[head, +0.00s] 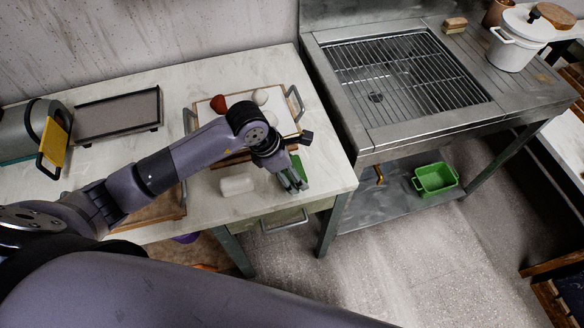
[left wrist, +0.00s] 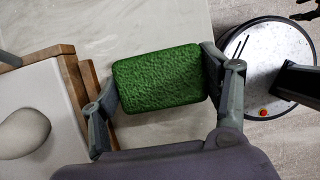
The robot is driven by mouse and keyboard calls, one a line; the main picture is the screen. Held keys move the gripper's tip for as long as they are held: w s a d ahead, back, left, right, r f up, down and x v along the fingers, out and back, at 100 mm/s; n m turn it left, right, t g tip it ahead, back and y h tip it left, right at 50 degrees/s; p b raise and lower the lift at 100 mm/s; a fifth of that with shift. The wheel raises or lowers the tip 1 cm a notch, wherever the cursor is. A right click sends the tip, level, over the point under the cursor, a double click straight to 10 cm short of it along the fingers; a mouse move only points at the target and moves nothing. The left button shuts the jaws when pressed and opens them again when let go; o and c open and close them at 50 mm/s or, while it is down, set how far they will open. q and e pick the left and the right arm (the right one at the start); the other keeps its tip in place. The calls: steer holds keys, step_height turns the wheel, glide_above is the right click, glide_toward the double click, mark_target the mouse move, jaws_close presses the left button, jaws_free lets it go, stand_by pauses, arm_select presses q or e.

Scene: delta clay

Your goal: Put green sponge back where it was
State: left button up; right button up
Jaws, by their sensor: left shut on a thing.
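The green sponge (left wrist: 158,78) is between the two fingers of my left gripper (left wrist: 165,95) in the left wrist view. My left gripper is shut on it, one finger at each end. In the head view the sponge (head: 298,168) is partly hidden behind the fingers of my left gripper (head: 293,182), over the right front part of the pale counter (head: 335,172). I cannot tell whether the sponge touches the counter. My right gripper is not clearly in view.
A wooden-framed tray (head: 285,123) with a red item and pale round items lies behind my left gripper. A white block (head: 237,185) lies left of it. A sink with a metal rack (head: 405,75) stands to the right. A green bin (head: 435,179) sits on the lower shelf.

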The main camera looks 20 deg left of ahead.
arm_select(q)
steer(key=shift+f, duration=0.25)
steer(key=o, duration=1.1)
steer(key=shift+r, duration=0.1)
steer(key=shift+r, duration=0.15)
steer(key=shift+a+r, duration=0.1)
steer(key=shift+r, duration=0.1)
steer(key=b+v, duration=0.1)
steer(key=v, duration=1)
steer(key=shift+a+r, duration=0.15)
steer(key=shift+r, duration=0.15)
steer(key=shift+s, duration=0.2)
